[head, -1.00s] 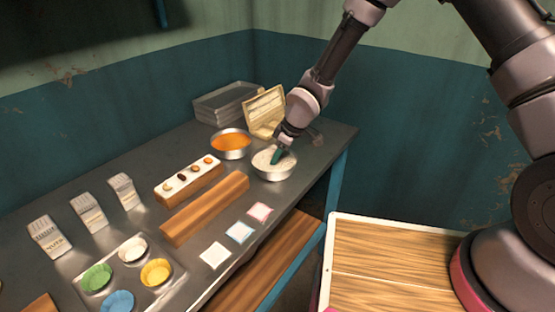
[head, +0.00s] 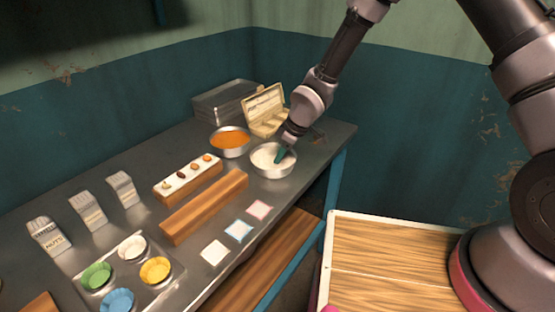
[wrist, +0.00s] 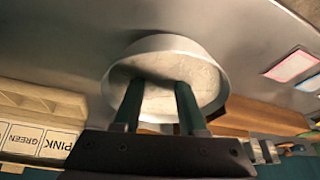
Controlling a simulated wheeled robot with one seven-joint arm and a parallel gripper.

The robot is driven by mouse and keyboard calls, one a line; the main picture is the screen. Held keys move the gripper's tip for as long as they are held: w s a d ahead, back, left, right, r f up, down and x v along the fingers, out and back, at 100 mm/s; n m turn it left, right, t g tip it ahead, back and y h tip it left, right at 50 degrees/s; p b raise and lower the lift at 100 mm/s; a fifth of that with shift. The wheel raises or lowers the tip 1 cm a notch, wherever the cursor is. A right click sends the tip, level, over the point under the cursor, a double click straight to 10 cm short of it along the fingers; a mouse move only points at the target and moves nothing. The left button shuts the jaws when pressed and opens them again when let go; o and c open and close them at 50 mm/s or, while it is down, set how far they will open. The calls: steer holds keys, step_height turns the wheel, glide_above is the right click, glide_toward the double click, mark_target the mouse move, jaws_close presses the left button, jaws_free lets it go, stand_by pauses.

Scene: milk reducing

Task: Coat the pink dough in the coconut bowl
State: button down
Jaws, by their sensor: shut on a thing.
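The coconut bowl (head: 288,172), a metal bowl with white contents, stands near the table's right end; it also fills the middle of the wrist view (wrist: 215,100). My gripper (head: 279,158) points down into the bowl with its green fingertips at or in the white coconut. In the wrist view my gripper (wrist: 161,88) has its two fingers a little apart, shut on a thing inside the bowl. No pink colour shows there; the dough cannot be told apart from the white coconut between the fingertips.
A bowl of orange contents (head: 231,142) stands close left of the coconut bowl, with an open carton box (head: 266,112) behind. A wooden block (head: 205,207), colour cards (head: 239,231) and a tray of coloured cups (head: 140,275) lie nearer. The table's edge is close on the right.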

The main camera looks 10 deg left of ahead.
steer(key=shift+w+a, duration=0.1)
steer(key=shift+w, duration=0.2)
steer(key=shift+a, duration=0.1)
steer(key=shift+a, duration=0.3)
steer(key=shift+s+a, duration=0.15)
steer(key=shift+s, duration=0.35)
steer(key=shift+s+d, duration=0.1)
steer(key=shift+d, duration=0.1)
steer(key=shift+r, duration=0.1)
steer(key=shift+r, duration=3.65)
